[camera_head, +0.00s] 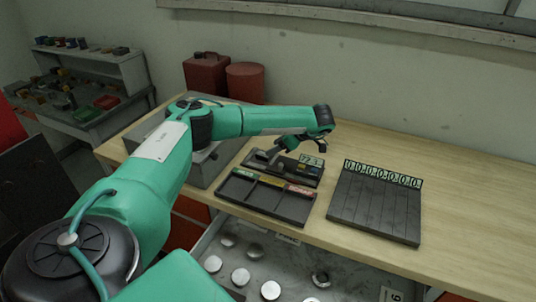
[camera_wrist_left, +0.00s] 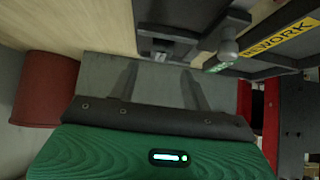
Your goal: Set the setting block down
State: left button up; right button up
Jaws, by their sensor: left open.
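My left gripper (camera_head: 276,151) is at the rear black fixture (camera_head: 309,178) on the workbench. In the left wrist view, the gripper (camera_wrist_left: 160,70) has its two fingers spread apart with nothing held between them. Just beyond the fingertips is a dark block-like piece (camera_wrist_left: 168,42) with a small light mark. I cannot tell whether it is the setting block or part of the fixture. A grey rounded metal piece (camera_wrist_left: 227,46) stands to its right. In the head view the gripper partly hides this spot. My right gripper is not in view.
A black sorting tray (camera_head: 252,196) with green, yellow and red labels lies in front. A slotted black rack (camera_head: 374,208) with a numbered strip is to the right. An open drawer (camera_head: 340,268) holds round metal pieces. Red containers (camera_head: 206,75) stand behind. The bench's right side is clear.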

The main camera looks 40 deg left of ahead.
pick_arm(q)
jog(key=b+v, duration=0.1)
jog(key=v, duration=0.5)
jog(key=shift+d+r, duration=0.25)
